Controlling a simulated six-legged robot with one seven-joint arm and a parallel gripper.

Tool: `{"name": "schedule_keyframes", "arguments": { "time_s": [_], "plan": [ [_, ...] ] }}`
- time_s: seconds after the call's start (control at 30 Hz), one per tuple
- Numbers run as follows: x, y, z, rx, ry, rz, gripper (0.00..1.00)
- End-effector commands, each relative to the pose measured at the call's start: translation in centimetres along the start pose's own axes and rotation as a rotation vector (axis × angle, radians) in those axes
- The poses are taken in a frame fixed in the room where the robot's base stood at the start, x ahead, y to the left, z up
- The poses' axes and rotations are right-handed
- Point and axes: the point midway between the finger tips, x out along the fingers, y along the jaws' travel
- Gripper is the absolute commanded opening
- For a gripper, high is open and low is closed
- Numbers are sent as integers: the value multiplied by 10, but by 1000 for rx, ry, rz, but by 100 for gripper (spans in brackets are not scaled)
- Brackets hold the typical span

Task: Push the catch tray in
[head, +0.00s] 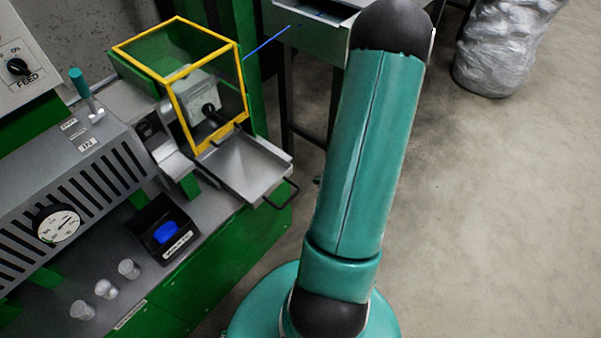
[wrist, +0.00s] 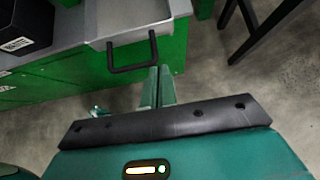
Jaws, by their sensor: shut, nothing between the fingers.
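The catch tray (head: 240,163) is a shallow grey metal tray under the yellow-framed guard. It sticks out past the front edge of the green bench. Its black bar handle (head: 284,194) is on the outer end. In the wrist view the tray (wrist: 112,14) is at the top, with its handle (wrist: 133,66) below its front wall. My gripper (wrist: 160,70) is shut and empty, its green fingertips just right of the handle's right end. Whether they touch the handle I cannot tell.
The yellow-framed guard (head: 208,85) stands over the tray's inner end. A dark table leg (wrist: 262,30) stands at right. Bare floor (head: 490,220) lies right of my arm.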

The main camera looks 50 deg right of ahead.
Motion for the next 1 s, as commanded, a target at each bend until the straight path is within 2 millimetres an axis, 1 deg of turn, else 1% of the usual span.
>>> {"name": "schedule_keyframes", "arguments": {
  "time_s": [0.17, 0.53, 0.6, 0.7, 0.83, 1.0],
  "plan": [
    [24, 1, -2, 0, 0, 5, 0],
    [97, 2, -2, -1, 0, 6, 0],
    [105, 1, 9, -4, -1, 3, 0],
    [116, 1, 19, -4, 0, 4, 0],
    [123, 1, 25, -2, -1, 2, 0],
    [125, 1, 27, -1, 0, 2, 0]
  ]
}}
